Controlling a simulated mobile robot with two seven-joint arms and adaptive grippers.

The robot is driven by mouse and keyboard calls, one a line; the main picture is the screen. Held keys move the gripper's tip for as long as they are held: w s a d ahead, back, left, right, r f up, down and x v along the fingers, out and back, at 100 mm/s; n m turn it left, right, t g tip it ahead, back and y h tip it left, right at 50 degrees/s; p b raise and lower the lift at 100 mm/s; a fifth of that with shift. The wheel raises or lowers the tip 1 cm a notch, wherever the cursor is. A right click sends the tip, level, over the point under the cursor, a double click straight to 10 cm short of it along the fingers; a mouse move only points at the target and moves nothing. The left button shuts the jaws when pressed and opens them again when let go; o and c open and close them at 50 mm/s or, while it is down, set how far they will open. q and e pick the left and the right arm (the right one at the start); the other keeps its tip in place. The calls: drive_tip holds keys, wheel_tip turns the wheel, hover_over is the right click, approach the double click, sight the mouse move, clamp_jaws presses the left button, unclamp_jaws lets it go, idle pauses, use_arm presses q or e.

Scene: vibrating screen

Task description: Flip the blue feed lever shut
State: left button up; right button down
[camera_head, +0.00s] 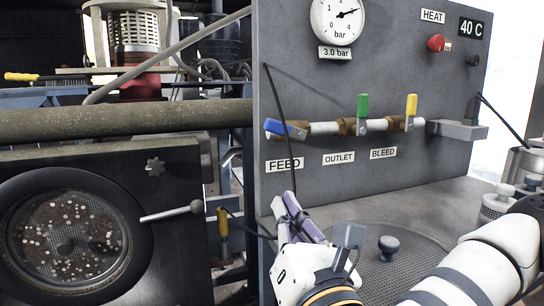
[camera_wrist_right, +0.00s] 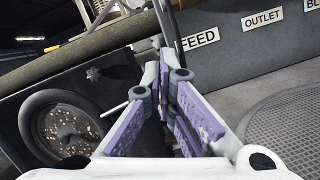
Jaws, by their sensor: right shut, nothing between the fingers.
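The blue feed lever (camera_head: 285,129) is at the left end of the pipe on the grey panel, above the FEED label (camera_head: 285,164). It lies nearly level, tilted slightly down to the right. My right gripper (camera_head: 291,200) is below and in front of the FEED label, its purple-padded fingers pointing up, apart from the lever. In the right wrist view the fingers (camera_wrist_right: 167,50) are together with nothing between them. The FEED label (camera_wrist_right: 198,39) shows there at the upper right; the blue lever is not seen in that view. My left gripper is not in view.
A green lever (camera_head: 362,106) and a yellow lever (camera_head: 411,105) stand upright along the same pipe. A gauge (camera_head: 337,20) is above. A thin dark cable hangs before the panel. A round mesh (camera_head: 405,262) with a knob (camera_head: 389,246) lies right of the gripper.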

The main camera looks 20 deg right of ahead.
sight(286, 130)
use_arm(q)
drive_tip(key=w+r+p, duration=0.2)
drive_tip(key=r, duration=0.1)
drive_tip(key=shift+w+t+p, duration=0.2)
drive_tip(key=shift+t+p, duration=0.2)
use_arm(e)
drive_tip(key=w+d+r, duration=0.1)
drive_tip(key=w+r, duration=0.5)
drive_tip(key=w, duration=0.3)
drive_tip(key=shift+w+d, duration=0.4)
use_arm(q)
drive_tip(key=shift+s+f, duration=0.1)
